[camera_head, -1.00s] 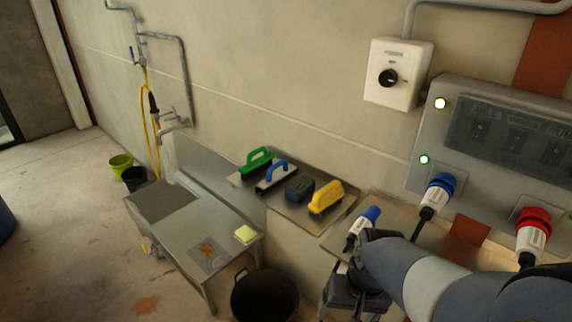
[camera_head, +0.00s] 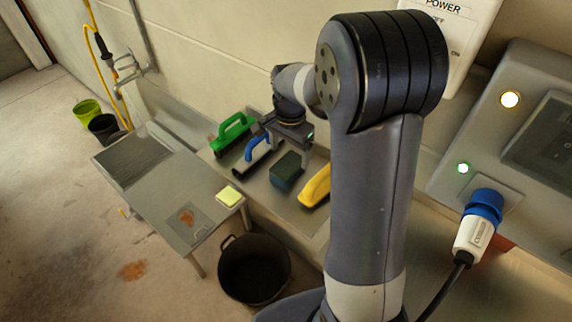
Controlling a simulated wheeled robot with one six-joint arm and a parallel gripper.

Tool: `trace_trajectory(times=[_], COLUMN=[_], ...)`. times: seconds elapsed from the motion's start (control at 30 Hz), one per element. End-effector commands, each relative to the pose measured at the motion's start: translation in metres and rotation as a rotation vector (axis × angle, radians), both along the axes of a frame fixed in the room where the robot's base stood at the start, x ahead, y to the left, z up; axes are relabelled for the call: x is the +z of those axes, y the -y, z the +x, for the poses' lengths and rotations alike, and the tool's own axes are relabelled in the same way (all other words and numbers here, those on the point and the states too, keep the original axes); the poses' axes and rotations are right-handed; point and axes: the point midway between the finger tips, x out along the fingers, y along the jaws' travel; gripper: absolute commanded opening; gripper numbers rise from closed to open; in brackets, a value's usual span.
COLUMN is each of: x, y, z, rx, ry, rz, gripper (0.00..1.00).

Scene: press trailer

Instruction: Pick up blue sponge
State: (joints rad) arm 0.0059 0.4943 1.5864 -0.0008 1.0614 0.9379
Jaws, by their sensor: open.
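A dark blue-green block (camera_head: 286,171), the thing that best matches the blue sponge, lies on the metal shelf (camera_head: 308,213) along the wall. It sits between a blue-handled float (camera_head: 257,153) on its left and a yellow-handled tool (camera_head: 317,186) on its right. My gripper (camera_head: 289,143) is open, pointing down over the shelf, just above and behind the block in the picture. Nothing shows between its fingers. The fingers are small and partly hidden by the gripper body, so the gap to the block is hard to judge.
A green-handled float (camera_head: 232,132) is at the shelf's left end. Below stand a steel table (camera_head: 165,195) with a yellow sponge (camera_head: 229,196) and a black bucket (camera_head: 254,268). A panel with a blue plug (camera_head: 484,212) is at right. My arm hides the shelf's right end.

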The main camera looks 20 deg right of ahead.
Motion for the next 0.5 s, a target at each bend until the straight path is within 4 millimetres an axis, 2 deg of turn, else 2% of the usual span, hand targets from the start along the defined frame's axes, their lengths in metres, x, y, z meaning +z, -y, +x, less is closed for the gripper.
trace_trajectory(times=[0.03,0.27,0.5], x=[-0.008,-0.023,-0.054], y=[0.000,-0.001,-0.002], z=[-0.001,0.001,0.006], rx=[0.000,0.001,0.001], ry=[-0.005,-0.002,-0.004], rz=[0.000,0.001,0.001], gripper=[0.82,0.82,0.82])
